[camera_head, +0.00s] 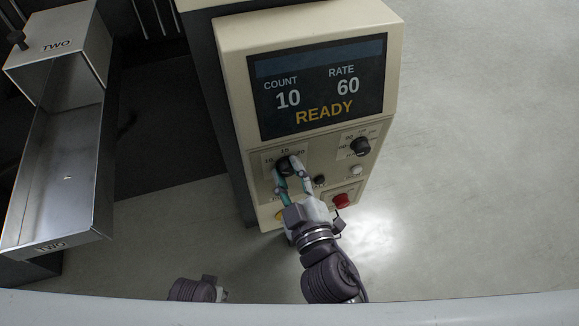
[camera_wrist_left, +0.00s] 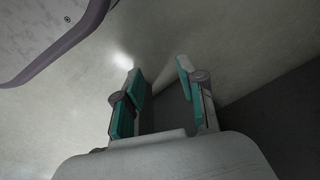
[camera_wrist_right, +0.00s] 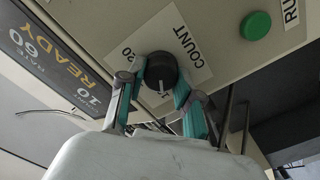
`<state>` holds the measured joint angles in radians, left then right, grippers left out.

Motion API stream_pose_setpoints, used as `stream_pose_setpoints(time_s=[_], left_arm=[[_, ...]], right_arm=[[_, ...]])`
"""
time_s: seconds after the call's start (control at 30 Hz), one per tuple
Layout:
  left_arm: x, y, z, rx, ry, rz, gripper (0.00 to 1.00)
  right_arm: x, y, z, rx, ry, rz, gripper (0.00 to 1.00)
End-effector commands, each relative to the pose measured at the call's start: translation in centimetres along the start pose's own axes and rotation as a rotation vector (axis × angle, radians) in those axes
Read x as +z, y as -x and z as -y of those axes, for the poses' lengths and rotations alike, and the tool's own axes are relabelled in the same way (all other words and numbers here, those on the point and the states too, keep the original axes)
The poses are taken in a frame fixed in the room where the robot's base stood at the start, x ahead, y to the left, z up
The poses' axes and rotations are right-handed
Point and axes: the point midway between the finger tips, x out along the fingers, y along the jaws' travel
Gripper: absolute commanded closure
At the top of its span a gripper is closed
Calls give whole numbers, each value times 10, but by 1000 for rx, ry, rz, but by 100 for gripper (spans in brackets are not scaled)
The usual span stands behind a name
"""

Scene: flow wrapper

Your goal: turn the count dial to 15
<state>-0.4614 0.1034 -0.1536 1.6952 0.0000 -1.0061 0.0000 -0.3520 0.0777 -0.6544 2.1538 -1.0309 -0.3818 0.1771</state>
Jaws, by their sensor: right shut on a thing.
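The count dial (camera_wrist_right: 161,72) is a black round knob with a white pointer line on a white plate marked COUNT. It also shows in the head view (camera_head: 287,166), partly covered by my right gripper's fingers. My right gripper (camera_wrist_right: 160,82) is shut on the count dial, one finger on each side. The screen (camera_head: 318,87) reads COUNT 10, RATE 60 and READY. My left gripper (camera_wrist_left: 160,85) is open and empty over the floor, away from the panel. In the head view only part of my left arm shows at the bottom.
The rate dial (camera_head: 359,146) is at the right of the panel. A white button (camera_head: 356,170), a red button (camera_head: 341,201) and a small black knob (camera_head: 319,180) are close to my right gripper. A green button (camera_wrist_right: 256,25) shows beside the count plate. A metal chute (camera_head: 62,150) marked TWO stands left.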

Motion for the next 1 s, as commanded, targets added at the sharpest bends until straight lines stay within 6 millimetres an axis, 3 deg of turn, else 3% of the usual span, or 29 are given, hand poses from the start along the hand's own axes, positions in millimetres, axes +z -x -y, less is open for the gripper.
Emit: stream_pose_setpoints(time_s=[0.43,1.0], left_arm=[[23,-28,-2,3,-4,20,60],[27,-32,-2,2,-5,20,60]], right_arm=[[0,0,0,0,246,0,100],[0,0,1,-1,287,0,100]])
